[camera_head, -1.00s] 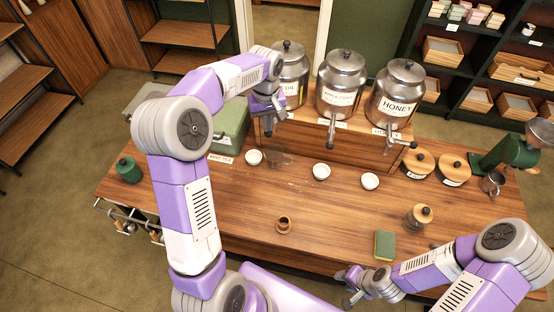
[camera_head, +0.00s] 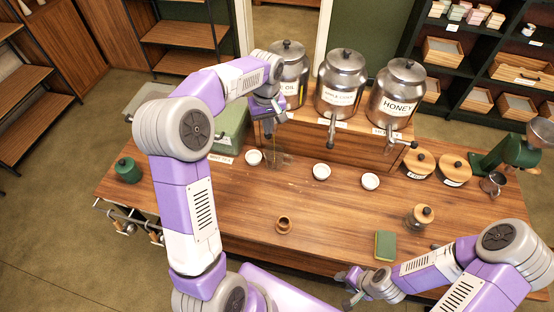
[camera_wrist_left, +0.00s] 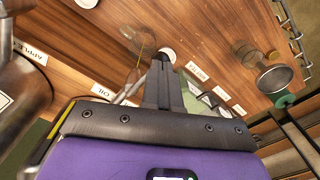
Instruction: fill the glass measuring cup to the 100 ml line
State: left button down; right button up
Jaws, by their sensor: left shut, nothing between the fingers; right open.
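The oil dispenser (camera_head: 291,72) is a steel urn at the back, its tap mostly hidden behind my left gripper (camera_head: 269,122). My left gripper is shut and empty at this tap; its closed fingers also show in the left wrist view (camera_wrist_left: 163,80). A thin amber stream (camera_head: 274,146) runs down below it. The clear glass measuring cup (camera_head: 281,160) stands on the table under the stream; its lines and level are too faint to read. The cup's round outline also shows in the left wrist view (camera_wrist_left: 140,42). My right gripper (camera_head: 352,287) is open and empty at the front edge.
A vinegar dispenser (camera_head: 340,82) and a honey dispenser (camera_head: 396,95) stand to the right. Three white bowls (camera_head: 321,172) flank the cup and line the table. A small brown cup (camera_head: 283,225) and a green sponge (camera_head: 385,245) lie nearer. The middle front is mostly clear.

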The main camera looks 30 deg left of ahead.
pick_arm(q)
jog(key=shift+f, duration=0.15)
jog(key=shift+s+f, duration=0.1)
jog(key=shift+f, duration=0.15)
jog(key=shift+f+b, duration=0.15)
jog(key=shift+b, duration=0.15)
jog(key=shift+f, duration=0.4)
dwell(5.2)
notch_tip(320, 180, up, 7)
jog(key=p, duration=0.6)
jog(key=shift+f, duration=0.15)
